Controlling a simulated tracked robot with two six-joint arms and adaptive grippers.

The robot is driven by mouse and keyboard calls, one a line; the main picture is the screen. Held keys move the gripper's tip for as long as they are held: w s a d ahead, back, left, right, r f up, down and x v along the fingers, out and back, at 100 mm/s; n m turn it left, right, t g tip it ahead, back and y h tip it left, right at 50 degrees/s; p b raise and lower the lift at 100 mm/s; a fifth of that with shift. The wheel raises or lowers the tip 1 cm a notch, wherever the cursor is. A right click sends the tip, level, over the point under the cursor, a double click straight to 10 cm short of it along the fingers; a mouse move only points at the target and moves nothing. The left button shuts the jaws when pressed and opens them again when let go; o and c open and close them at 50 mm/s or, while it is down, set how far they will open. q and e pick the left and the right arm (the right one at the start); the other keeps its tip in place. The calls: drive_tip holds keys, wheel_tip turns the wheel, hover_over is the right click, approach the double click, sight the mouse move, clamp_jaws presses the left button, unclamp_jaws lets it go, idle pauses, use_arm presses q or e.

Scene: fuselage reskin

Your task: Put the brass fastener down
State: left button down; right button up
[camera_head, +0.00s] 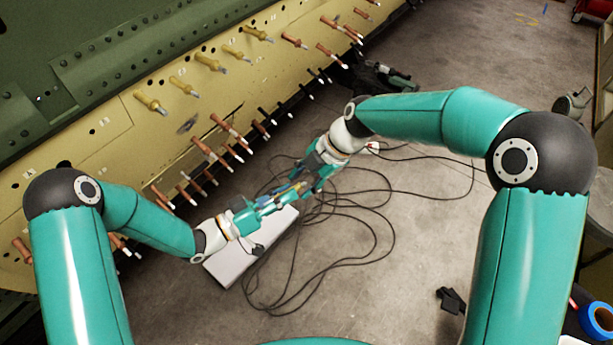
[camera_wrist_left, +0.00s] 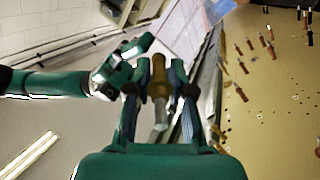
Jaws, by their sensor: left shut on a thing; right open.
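The brass fastener (camera_wrist_left: 158,78) stands between the two fingers of my left gripper (camera_wrist_left: 154,92) in the left wrist view. It has a brass-coloured body and a pale metal tip towards the camera. My left gripper is shut on it. In the head view my left gripper (camera_head: 284,196) is in front of the panel, above the floor, and the fastener is too small to make out there. My right gripper (camera_head: 318,172) is open, close to the left fingertips. It also shows in the left wrist view (camera_wrist_left: 118,76), just left of the fastener.
The yellow fuselage panel (camera_head: 115,125) carries rows of brass, copper-coloured and black fasteners along the left. A pale box (camera_head: 232,264) lies on the floor below my left gripper. Black cables (camera_head: 330,232) coil across the floor. A stool (camera_head: 592,190) stands at the right edge.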

clamp_jaws()
use_arm(q)
drive_tip(key=c, duration=0.9)
unclamp_jaws()
drive_tip(key=shift+c, duration=0.2)
drive_tip(key=shift+a, duration=0.1)
